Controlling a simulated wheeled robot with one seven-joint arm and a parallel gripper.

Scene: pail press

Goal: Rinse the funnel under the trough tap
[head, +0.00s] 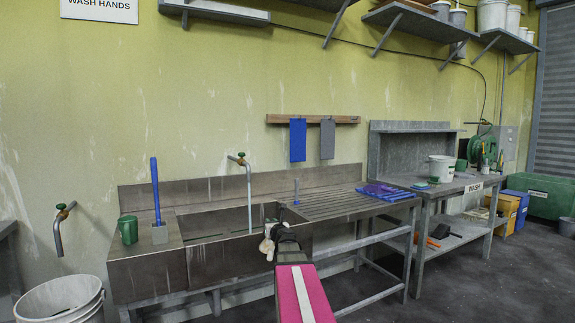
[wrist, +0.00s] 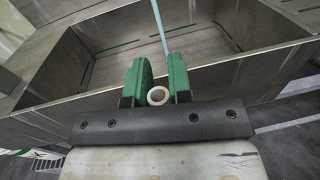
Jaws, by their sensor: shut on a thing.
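My gripper (head: 273,233) is at the front edge of the metal trough (head: 150,272). Its green fingers (wrist: 160,86) are shut on a pale, round, hollow piece, which looks like part of the funnel (wrist: 159,95). A whitish bit of the funnel (head: 267,247) also shows at the gripper in the head view; its full shape is hidden. The trough tap (head: 249,190) is a bent grey pipe with a green handle, coming from the wall over the basin.
A green mug (head: 128,230) and a blue-handled brush (head: 155,190) stand on the trough's left ledge. Blue folded cloth (head: 385,192) lies on the ribbed drainboard at right. Another wall tap (head: 60,228) hangs above a white bucket (head: 62,298) at far left.

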